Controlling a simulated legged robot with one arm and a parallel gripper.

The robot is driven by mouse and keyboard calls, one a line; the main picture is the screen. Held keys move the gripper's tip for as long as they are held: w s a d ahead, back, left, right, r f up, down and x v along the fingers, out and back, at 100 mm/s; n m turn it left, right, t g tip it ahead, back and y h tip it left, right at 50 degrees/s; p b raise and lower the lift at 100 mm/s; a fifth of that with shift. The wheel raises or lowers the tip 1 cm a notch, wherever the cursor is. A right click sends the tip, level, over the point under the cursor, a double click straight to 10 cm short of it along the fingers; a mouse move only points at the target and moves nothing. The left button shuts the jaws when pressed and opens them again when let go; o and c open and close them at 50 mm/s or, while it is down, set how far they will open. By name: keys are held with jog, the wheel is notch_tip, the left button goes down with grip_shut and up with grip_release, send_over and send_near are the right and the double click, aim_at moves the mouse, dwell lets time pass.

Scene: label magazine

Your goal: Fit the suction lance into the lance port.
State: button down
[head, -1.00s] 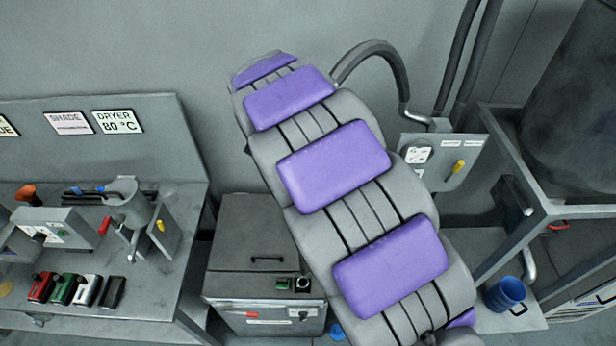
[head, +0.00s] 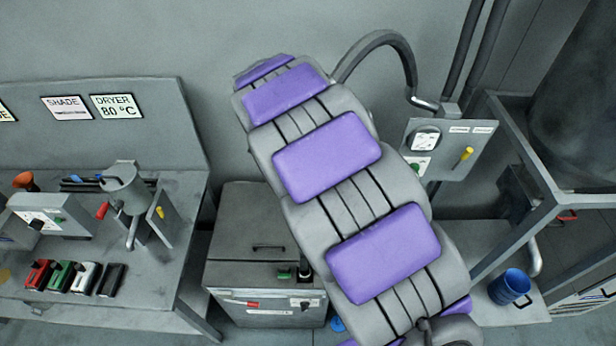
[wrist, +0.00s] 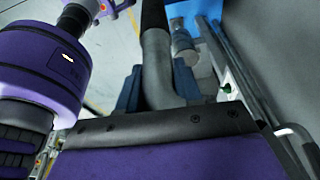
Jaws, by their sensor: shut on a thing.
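In the wrist view my gripper (wrist: 160,92) has its two dark blue jaws shut on a grey bent tube (wrist: 158,60), which looks like the suction lance. Its upper part runs into a black section at the top edge. In the head view my purple-padded arm fills the middle and hides my gripper and the lance. A grey hose (head: 385,40) arches out from behind the arm to a metal elbow on the right. I cannot clearly pick out the lance port; a metallic cylinder (wrist: 184,48) stands beyond the jaws in the wrist view.
A panel (head: 450,130) with a gauge and yellow handle stands right of my arm. A blue mug (head: 510,286) sits on a low shelf by a metal frame. A grey cabinet (head: 240,245) is left of my arm. A cluttered bench (head: 150,285) lies farther left.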

jog(key=shift+a, duration=0.25)
jog(key=shift+s+b, duration=0.15)
jog(key=shift+b, duration=0.2)
jog(key=shift+d, duration=0.4)
dwell(0.4)
jog(key=shift+a+b, duration=0.3)
jog(key=shift+d, duration=0.25)
dwell(0.4)
jog(key=shift+f+b, duration=0.1)
jog(key=shift+b, duration=0.25)
dwell(0.4)
